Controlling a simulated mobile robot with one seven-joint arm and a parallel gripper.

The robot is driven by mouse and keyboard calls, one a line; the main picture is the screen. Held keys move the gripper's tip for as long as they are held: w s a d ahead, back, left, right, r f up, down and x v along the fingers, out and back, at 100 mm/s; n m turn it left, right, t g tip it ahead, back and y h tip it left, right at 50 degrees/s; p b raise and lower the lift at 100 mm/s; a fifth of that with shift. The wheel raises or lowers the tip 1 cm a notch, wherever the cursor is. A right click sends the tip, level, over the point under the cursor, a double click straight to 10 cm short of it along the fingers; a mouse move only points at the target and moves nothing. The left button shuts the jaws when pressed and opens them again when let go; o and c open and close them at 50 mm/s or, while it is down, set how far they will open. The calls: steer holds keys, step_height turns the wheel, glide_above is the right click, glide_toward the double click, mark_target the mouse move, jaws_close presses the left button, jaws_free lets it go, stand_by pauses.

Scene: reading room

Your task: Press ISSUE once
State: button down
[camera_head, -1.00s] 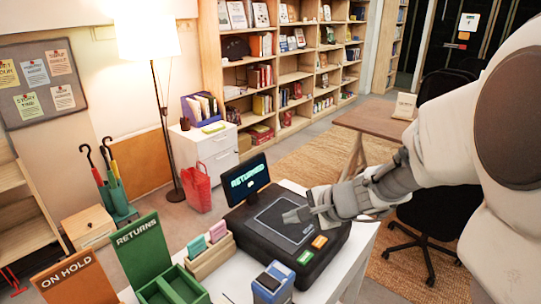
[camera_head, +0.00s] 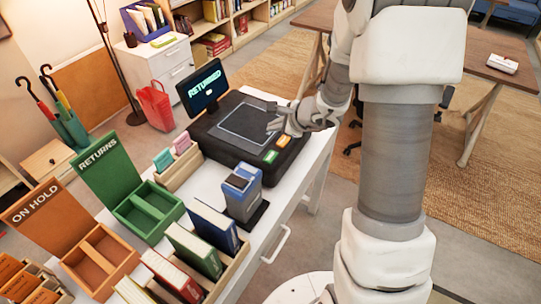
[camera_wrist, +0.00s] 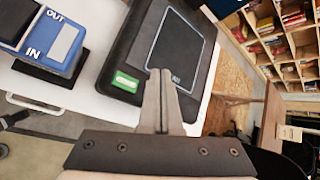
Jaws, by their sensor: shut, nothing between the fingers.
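The black desk console (camera_head: 212,132) stands on the white desk, with a dark pad (camera_head: 245,121) on top. Its front edge carries an orange button (camera_head: 284,141) and a green button (camera_head: 270,156); their labels are too small to read. The small screen (camera_head: 203,86) reads RETURNED. My gripper (camera_head: 271,116) is shut and empty, over the pad's right side, behind the buttons. In the wrist view my fingers (camera_wrist: 161,78) point at the pad's near edge. The green button (camera_wrist: 126,82) shows left of them; the orange one is not visible there.
A blue IN/OUT stamp (camera_head: 242,192) stands in front of the console. A card holder (camera_head: 178,168), green RETURNS tray (camera_head: 148,212), ON HOLD tray (camera_head: 100,262) and several upright books (camera_head: 194,250) crowd the desk's left and front. A wooden table (camera_head: 480,55) stands beyond.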

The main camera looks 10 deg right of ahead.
steer(key=b, duration=0.6)
glide_above(274, 158)
step_height(274, 158, down, 7)
steer(key=shift+f, duration=0.2)
steer(key=shift+f+b, duration=0.7)
steer(key=shift+b, duration=0.05)
steer(key=shift+f, duration=0.2)
stand_by(1.0)
steer(key=shift+f+b, duration=0.25)
steer(key=shift+b, duration=0.45)
steer(key=shift+f+b, duration=0.45)
steer(key=shift+b, duration=0.2)
stand_by(0.4)
steer(key=shift+r+p, duration=0.55)
steer(key=shift+r, duration=0.35)
steer(key=shift+r, duration=0.15)
steer(key=shift+r+p, duration=1.8)
steer(key=shift+r, duration=0.6)
